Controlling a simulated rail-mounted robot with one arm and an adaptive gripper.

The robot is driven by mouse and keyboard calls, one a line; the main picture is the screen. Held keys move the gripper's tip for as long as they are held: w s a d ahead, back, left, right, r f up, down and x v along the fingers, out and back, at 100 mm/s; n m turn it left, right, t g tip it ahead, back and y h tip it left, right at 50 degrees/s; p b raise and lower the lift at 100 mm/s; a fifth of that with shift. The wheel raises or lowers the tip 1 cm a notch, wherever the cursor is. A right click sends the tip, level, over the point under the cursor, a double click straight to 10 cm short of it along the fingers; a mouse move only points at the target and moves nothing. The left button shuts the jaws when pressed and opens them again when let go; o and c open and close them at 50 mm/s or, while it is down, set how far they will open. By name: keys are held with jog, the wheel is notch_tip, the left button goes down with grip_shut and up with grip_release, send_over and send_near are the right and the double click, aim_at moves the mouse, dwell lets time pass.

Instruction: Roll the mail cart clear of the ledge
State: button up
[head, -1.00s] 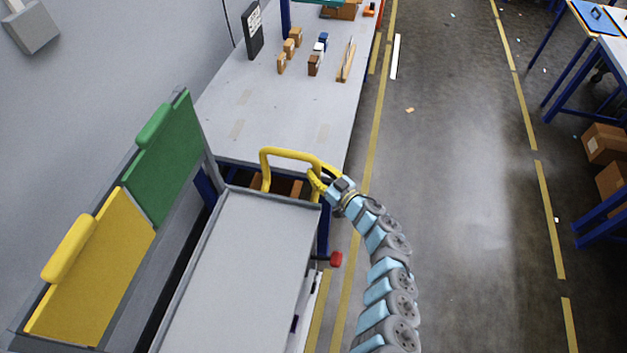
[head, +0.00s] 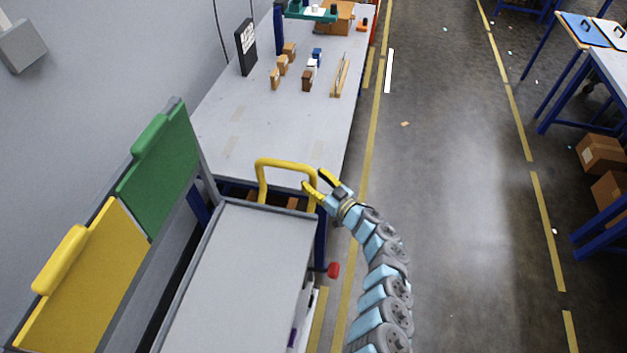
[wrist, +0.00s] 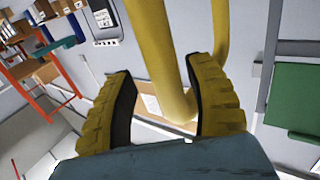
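The mail cart is a grey flat-topped cart (head: 245,275) in the lower middle of the head view. Its yellow hoop handle (head: 285,163) rises at its far end, close to the near end of the long grey table. My gripper (head: 316,182) is open at the right leg of the handle, with its two yellow fingers spread. In the wrist view the handle tube (wrist: 165,60) runs through the gap between the fingers (wrist: 165,108), nearer the right finger. Contact cannot be told. The cart's wheels are hidden. Which edge is the ledge is unclear.
The long grey table (head: 270,130) holds small boxes and a black sign (head: 246,47). Yellow (head: 80,275) and green (head: 160,165) panels stand along the cart's left. A red knob (head: 333,270) is at its right side. The floor (head: 465,200) to the right is largely clear.

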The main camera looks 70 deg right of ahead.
jog(key=shift+a, duration=0.15)
jog(key=v, duration=1.2)
dwell(0.7)
dwell(0.5)
